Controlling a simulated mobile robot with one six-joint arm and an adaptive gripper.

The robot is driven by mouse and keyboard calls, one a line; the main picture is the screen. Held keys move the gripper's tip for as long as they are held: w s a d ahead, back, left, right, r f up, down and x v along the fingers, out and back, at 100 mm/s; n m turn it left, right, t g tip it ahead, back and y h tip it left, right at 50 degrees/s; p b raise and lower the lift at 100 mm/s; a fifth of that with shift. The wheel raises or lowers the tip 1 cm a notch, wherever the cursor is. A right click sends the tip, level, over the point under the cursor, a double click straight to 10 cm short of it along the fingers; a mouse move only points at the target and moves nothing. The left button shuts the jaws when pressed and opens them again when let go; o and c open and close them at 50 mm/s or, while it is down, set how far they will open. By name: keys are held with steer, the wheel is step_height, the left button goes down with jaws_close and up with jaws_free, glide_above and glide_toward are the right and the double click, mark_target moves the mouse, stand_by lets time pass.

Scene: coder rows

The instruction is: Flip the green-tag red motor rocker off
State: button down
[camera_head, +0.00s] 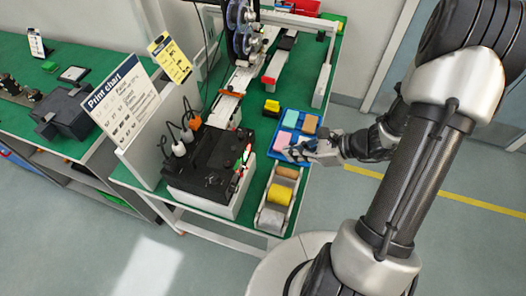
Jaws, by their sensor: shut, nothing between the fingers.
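A black coder unit (200,168) sits on a white base at the near end of the green bench. Small red and green marks (244,158) show at its right edge. They look like the rocker and its tag, but are too small to tell apart or to show which way the rocker is set. My gripper (289,153) is shut and empty. In the picture it is to the right of the marks, apart from them, in front of the blue tray's near edge.
A blue tray (279,149) with coloured blocks lies by my gripper. A holder with rolls, including a yellow roll (279,195), stands in front. White-and-black plugs (179,148) and a print chart board (121,98) stand left. A reel (240,25) rises at the back.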

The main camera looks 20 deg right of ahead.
mark_target(249, 150)
steer(key=w+a+f+b, duration=0.2)
steer(key=w+a+f, duration=0.1)
steer(key=w+a, duration=0.2)
steer(key=a, duration=0.2)
steer(key=shift+w+a+f, duration=0.15)
steer(key=shift+w+a, duration=0.1)
steer(key=shift+a, duration=0.05)
steer(key=shift+w+a+r+g+h+p, duration=0.2)
steer(key=shift+a+r+g+h+p, duration=0.1)
steer(key=shift+g+h+p, duration=0.25)
